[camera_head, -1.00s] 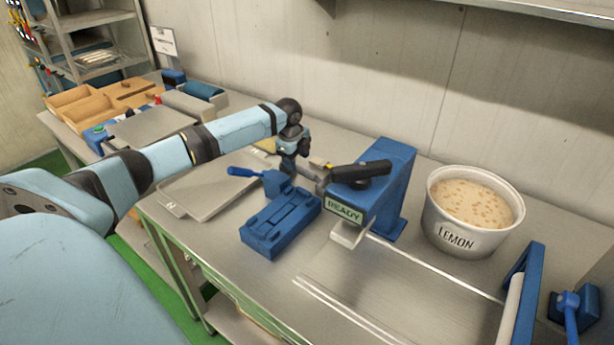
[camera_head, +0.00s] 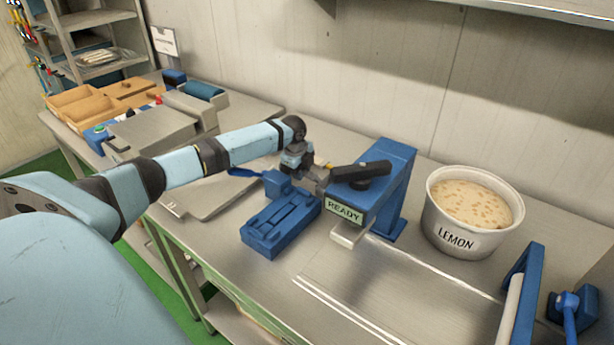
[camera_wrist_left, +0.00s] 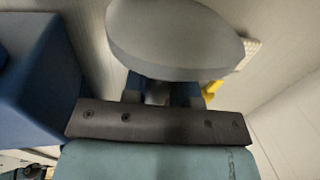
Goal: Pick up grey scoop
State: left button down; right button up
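My left arm reaches in from the left in the head view. My left gripper (camera_head: 318,177) is low behind the blue tray-like fixture and beside the blue READY stand, which partly hides it. In the left wrist view a smooth grey oval, apparently the grey scoop (camera_wrist_left: 175,40), lies right in front of the gripper (camera_wrist_left: 160,94) and covers the fingertips. A small greyish part shows between the two blue fingers. I cannot tell whether they are shut on it. The scoop cannot be made out in the head view. My right gripper is not in view.
The blue READY stand (camera_head: 385,190) with a dark lever is close right of the gripper. A blue fixture (camera_head: 280,222) stands in front. A white LEMON tub (camera_head: 455,240) is on the right. A flat grey tray (camera_head: 195,198) lies under my arm. The front middle counter is clear.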

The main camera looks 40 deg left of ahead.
pick_arm(q)
notch_tip(320, 180, up, 25)
jog(key=p, duration=0.6)
dwell(0.6)
jog(key=shift+r, duration=0.15)
